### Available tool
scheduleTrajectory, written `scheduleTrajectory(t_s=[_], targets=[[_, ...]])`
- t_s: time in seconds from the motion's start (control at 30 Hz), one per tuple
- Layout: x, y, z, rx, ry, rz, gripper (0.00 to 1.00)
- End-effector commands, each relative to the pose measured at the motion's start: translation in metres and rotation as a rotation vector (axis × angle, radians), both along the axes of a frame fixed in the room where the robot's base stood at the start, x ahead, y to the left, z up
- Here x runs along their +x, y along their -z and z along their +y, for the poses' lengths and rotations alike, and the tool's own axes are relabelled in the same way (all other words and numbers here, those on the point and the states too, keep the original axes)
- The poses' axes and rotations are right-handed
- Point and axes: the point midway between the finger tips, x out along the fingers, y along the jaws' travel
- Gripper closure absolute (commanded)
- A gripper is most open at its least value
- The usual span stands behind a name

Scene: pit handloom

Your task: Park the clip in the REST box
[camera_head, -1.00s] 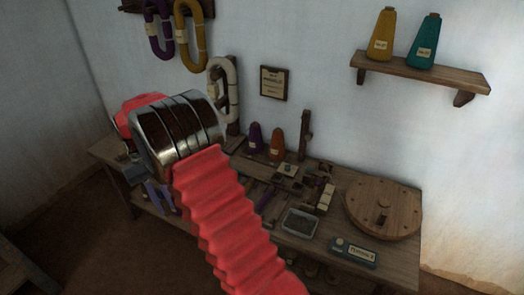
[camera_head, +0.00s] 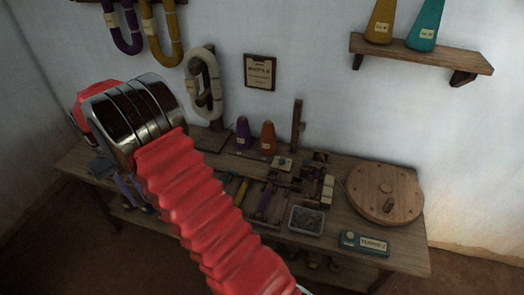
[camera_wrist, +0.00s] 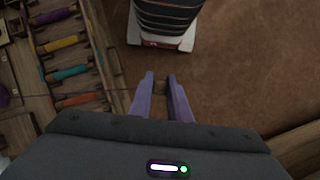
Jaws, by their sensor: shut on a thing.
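My gripper (camera_wrist: 161,78) shows in the wrist view as two purple fingers close together above the brown floor. The dark sliver between the fingertips is too small to make out clearly; I take it to be the clip. In the head view a purple finger (camera_head: 135,190) shows past the left edge of my red arm, in front of the bench's left part. The arm hides the fingertips and whatever they hold there. I cannot make out a box marked REST in either view.
The wooden bench (camera_head: 405,253) carries a grey tray (camera_head: 306,219), a blue labelled box (camera_head: 364,243), a round wooden disc (camera_head: 385,192) and two cones, purple (camera_head: 243,133) and orange (camera_head: 268,137). A rack of coloured bobbins (camera_wrist: 67,73) lies left of the fingers. Floor at right looks clear.

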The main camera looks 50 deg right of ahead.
Motion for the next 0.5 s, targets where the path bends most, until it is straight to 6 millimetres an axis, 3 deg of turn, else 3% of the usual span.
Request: scheduleTrajectory(t_s=[0.33, 0.5], targets=[[0.0003, 0.0002, 0.0071, -0.001, -0.014, 0.000, 1.00], [0.0013, 0.0024, 0.0014, 0.000, 0.018, 0.001, 1.00]])
